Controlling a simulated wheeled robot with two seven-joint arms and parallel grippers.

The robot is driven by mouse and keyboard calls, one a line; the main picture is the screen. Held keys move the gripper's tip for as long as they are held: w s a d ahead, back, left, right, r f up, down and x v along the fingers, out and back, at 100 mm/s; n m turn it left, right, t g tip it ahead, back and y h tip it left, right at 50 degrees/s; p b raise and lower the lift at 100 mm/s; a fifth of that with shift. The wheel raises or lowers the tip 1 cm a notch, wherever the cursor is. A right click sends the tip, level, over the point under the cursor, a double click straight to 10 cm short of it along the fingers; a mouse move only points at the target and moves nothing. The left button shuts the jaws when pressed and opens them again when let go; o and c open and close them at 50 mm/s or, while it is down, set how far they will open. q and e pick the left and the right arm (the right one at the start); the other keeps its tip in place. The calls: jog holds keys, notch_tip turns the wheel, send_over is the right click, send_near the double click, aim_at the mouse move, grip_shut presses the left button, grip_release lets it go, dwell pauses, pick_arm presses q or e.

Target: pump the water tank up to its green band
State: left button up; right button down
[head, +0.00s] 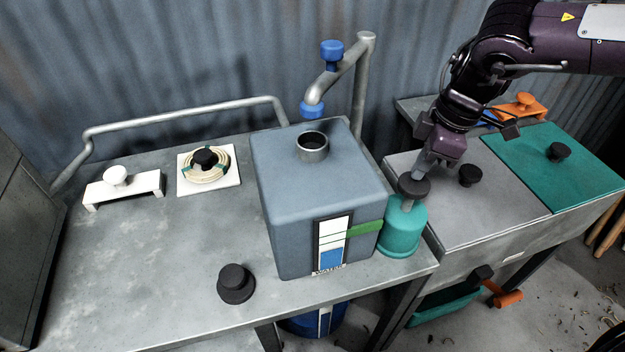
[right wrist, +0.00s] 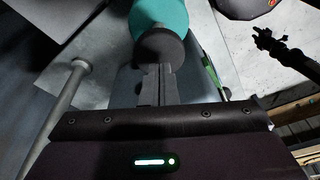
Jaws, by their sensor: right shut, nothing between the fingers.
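The water tank (head: 290,200) is a grey-blue box on the metal table, with an open round neck on top. Its front gauge (head: 333,245) shows a blue level in the lower part, below a green band (head: 366,227). A teal pump (head: 402,232) with a dark round knob (head: 414,186) stands right of the tank. My right gripper (head: 422,168) is shut and empty, its fingertips at the knob from above. In the right wrist view the shut fingers (right wrist: 158,82) point at the knob (right wrist: 160,48); whether they touch is unclear.
A pipe with a blue tap (head: 332,50) hangs over the tank. A grey lid (head: 460,195) and a green lid (head: 560,160) lie to the right. A black knobbed piece (head: 236,284), a rattan coil (head: 207,165) and a white bracket (head: 122,187) sit on the table.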

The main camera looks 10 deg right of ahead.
aim_at(418, 183)
jog(key=shift+f, duration=0.1)
jog(key=shift+f+b, duration=2.75)
jog(key=shift+f, duration=0.25)
jog(key=shift+r+p, duration=1.9)
jog(key=shift+r, duration=1.25)
jog(key=shift+f+b, duration=2.7)
jog(key=shift+f, duration=0.45)
notch_tip(418, 183, up, 6)
jog(key=p, duration=0.4)
jog(key=shift+r, duration=0.15)
